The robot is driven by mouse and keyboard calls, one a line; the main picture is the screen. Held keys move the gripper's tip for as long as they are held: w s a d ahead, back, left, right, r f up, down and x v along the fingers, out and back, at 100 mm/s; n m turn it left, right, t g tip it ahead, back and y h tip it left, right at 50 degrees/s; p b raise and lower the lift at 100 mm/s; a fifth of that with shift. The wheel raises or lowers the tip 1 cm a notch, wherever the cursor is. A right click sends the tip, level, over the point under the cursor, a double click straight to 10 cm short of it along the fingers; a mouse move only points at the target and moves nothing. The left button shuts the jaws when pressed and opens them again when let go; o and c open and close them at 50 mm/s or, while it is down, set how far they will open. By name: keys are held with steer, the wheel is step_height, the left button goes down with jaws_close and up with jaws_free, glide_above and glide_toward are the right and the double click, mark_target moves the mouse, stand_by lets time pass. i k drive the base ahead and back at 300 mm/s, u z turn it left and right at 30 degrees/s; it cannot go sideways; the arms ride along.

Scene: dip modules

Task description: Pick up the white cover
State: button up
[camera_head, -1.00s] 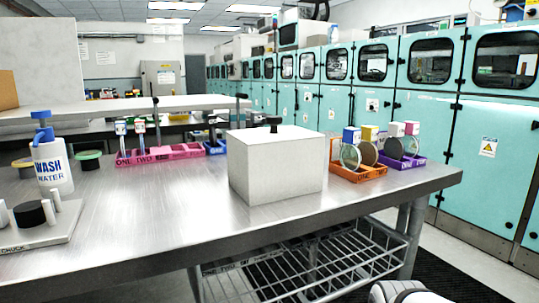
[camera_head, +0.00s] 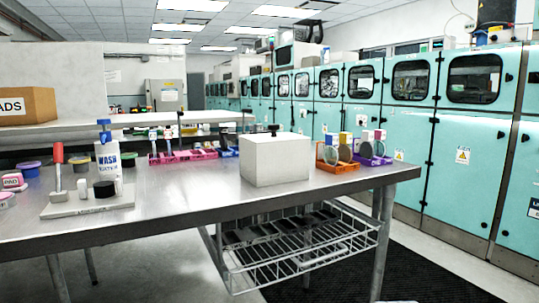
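The white cover (camera_head: 275,161) is a box-shaped lid with a small black knob (camera_head: 273,129) on top. It stands upright on the steel table (camera_head: 200,205), towards its right end. What is under or inside it is hidden. My gripper cannot be made out in the now view; only a small pale shape shows at the bottom edge, too cut off to identify.
An orange rack (camera_head: 338,167) with round discs stands just right of the cover. A pink tray (camera_head: 183,156) is behind left. A wash bottle (camera_head: 107,158) and a chuck plate (camera_head: 88,203) are at the left. Bare tabletop lies in front of the cover.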

mark_target(273, 158)
steer(key=z, duration=0.15)
steer(key=i, duration=0.85)
steer(key=u, duration=0.05)
